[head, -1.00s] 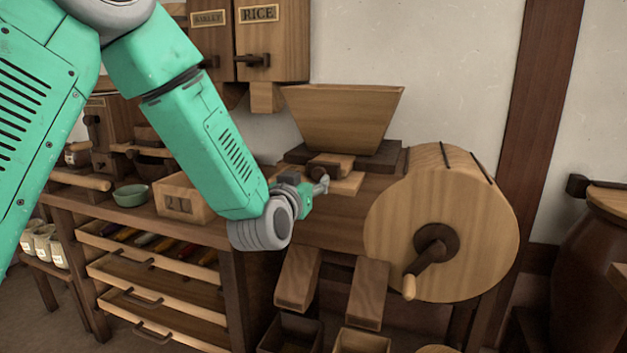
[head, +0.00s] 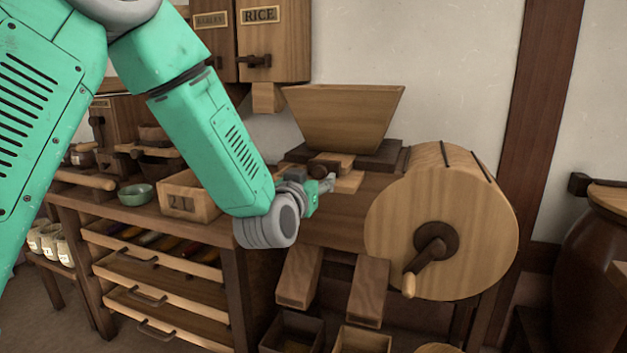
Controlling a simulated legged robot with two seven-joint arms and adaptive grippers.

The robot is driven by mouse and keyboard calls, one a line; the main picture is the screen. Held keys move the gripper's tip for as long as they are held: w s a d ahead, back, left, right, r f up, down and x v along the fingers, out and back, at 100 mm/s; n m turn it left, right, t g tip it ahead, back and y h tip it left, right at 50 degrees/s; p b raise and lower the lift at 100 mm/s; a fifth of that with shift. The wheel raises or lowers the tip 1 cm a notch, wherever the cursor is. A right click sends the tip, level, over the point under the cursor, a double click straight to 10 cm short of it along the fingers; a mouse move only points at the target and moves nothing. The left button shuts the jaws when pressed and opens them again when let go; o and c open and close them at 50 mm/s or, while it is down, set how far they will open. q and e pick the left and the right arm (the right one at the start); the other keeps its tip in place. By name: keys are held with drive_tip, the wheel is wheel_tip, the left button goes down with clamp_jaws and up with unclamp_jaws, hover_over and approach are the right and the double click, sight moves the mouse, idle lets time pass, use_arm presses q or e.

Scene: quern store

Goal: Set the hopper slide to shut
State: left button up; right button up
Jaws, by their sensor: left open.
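The wooden hopper (head: 345,115) stands on top of the mill, on a dark base plate. Below its front, a pale slide board (head: 350,181) sticks out toward me, with a darker rounded wooden piece (head: 322,168) just above it. My left gripper (head: 328,183) is open and empty, at the slide's front left end. Its fingers overlap the board in the picture; I cannot tell whether they touch it. My forearm and wrist hide part of the mill's left side. My right gripper is not in view.
The round drum (head: 480,215) with its dark crank (head: 432,250) stands right of the slide. Two wooden chutes (head: 368,290) slope down below, over open boxes (head: 290,332).

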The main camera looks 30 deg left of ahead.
sight(318, 173)
use_arm(q)
drive_tip(key=a+v, duration=0.1)
drive_tip(key=v, duration=0.5)
drive_tip(key=shift+s+f, duration=0.3)
drive_tip(key=shift+s, duration=0.25)
drive_tip(key=shift+d+r, duration=0.15)
drive_tip(key=shift+d, duration=0.3)
drive_tip(key=p+x, duration=0.5)
drive_tip(key=p, duration=0.6)
drive_tip(key=p+x, duration=0.6)
drive_tip(key=p, duration=0.6)
drive_tip(key=shift+w+r, duration=0.1)
drive_tip(key=shift+r, duration=0.15)
clamp_jaws()
